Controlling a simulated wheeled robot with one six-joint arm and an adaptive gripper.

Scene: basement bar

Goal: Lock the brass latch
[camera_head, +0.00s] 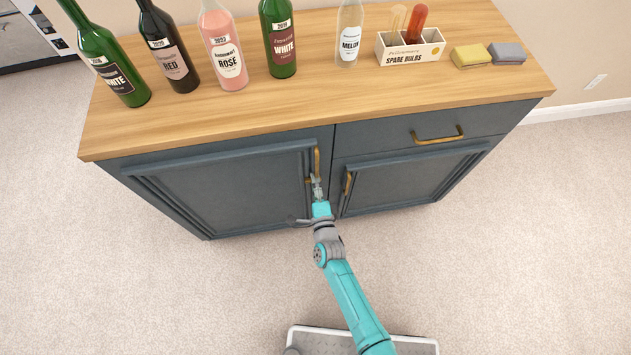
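A dark blue-grey cabinet (225,185) with a wooden top stands ahead, its doors looking closed. A vertical brass handle (317,158) is at the upper right of the left door. Just below it, a small brass piece (308,181), which may be the latch, shows at the left of my fingertips. My gripper (316,182) is at the left door's right edge, close to this piece. It covers part of the area, so I cannot tell whether it touches the brass, how the latch is turned, or whether the fingers are open.
The right door has a brass handle (348,182), close to the right of my gripper. A drawer with a brass handle (437,135) is above it. Several bottles (223,55), a spare bulbs box (410,47) and two sponges (471,56) stand on top. Carpet in front is clear.

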